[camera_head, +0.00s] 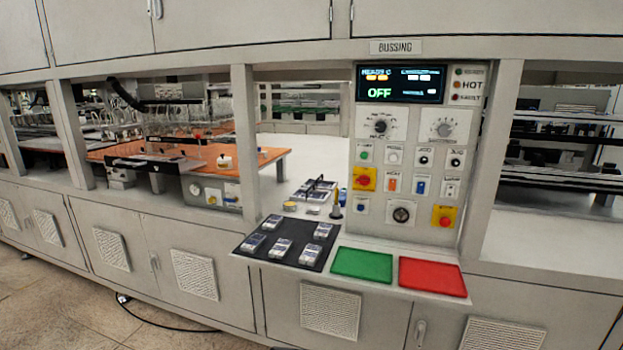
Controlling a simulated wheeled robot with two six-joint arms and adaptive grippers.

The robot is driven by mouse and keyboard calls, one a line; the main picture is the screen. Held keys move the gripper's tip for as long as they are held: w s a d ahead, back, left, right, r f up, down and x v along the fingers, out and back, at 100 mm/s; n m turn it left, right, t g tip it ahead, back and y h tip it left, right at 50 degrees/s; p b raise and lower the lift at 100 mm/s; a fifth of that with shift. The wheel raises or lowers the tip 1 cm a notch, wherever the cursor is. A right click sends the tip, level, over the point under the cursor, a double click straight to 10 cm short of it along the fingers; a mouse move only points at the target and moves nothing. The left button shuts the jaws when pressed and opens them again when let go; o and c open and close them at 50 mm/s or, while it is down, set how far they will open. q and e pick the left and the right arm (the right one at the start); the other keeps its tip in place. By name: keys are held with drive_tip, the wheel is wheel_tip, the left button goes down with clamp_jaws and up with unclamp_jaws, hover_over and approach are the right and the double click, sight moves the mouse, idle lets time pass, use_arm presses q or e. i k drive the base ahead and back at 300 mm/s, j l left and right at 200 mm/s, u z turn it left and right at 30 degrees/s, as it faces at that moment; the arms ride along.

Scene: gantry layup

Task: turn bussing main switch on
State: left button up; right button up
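The bussing panel (431,213) stands right of centre under a "BUSSING" label (395,47). Its display (400,84) reads "OFF" in green. A red knob on a yellow plate (364,179), which looks like the main switch, sits at the left edge of the panel; its lettering is too small to read. A red button on a yellow plate (445,217) is at the lower right. A black round knob (401,214) is between them, lower down. Neither of my grippers is in view.
Two dials (380,125) and several small buttons cover the panel. Below it a shelf holds a black mat (262,262) with several small devices, a green pad (362,264) and a red pad (432,277). Frame posts (246,145) stand left of the panel.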

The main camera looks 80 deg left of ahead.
sight(363, 180)
drive_tip(key=u, duration=2.35)
